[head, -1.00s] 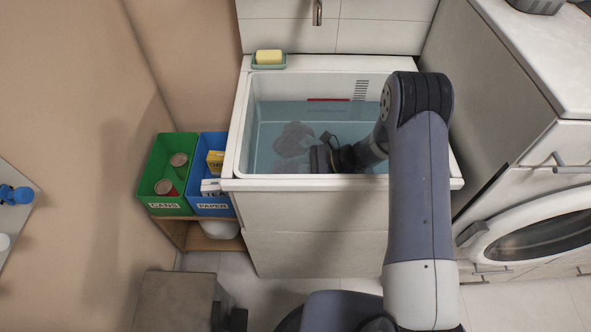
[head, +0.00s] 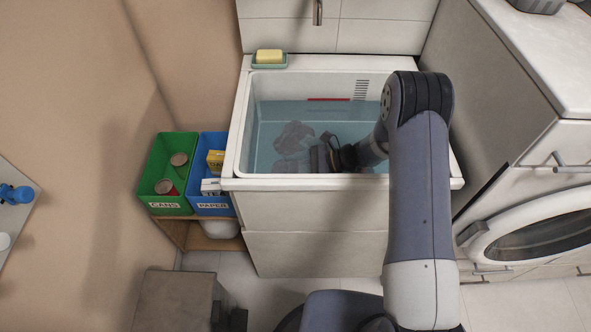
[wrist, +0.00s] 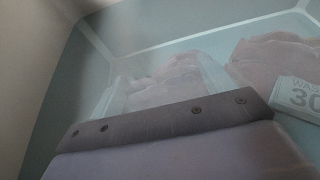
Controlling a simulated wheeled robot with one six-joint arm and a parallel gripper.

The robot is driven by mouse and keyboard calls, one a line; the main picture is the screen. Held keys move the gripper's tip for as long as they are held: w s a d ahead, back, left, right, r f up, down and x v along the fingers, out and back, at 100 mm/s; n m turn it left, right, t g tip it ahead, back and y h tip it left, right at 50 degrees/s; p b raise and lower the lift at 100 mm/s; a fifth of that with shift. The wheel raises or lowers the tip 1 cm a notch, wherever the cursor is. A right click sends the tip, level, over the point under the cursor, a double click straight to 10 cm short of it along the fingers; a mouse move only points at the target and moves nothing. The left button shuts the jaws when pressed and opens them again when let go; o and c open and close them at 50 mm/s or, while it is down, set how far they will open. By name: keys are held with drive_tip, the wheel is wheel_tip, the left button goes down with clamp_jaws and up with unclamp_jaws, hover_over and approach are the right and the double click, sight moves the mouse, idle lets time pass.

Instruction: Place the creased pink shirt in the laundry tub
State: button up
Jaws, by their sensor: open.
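The laundry tub (head: 232,130) is a white basin holding bluish water. A crumpled, dull greyish-pink cloth (head: 293,136) lies in the water at the left middle of the tub. My gripper (head: 322,157) is open, low inside the tub, just right of and below the cloth in the head view. I cannot tell whether they touch. A grey band and lavender surface fill the lower wrist view and hide what lies there.
A yellow sponge (head: 269,56) sits on a green dish at the tub's back left corner. A tap (head: 318,12) hangs over the back edge. Green cans (head: 157,205) and blue paper (head: 212,207) bins stand left. A washing machine (head: 540,240) and cabinet stand right.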

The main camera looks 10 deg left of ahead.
sight(296, 171)
drive_tip(key=b+v, duration=0.1)
drive_tip(key=v, duration=1.1)
drive_tip(key=p+x, duration=0.1)
drive_tip(key=x, duration=1.1)
drive_tip(key=shift+s+a+f, duration=0.1)
drive_tip(key=shift+a, duration=0.1)
drive_tip(key=r, duration=0.2)
drive_tip(key=shift+d+r, duration=0.2)
drive_tip(key=shift+r, duration=0.6)
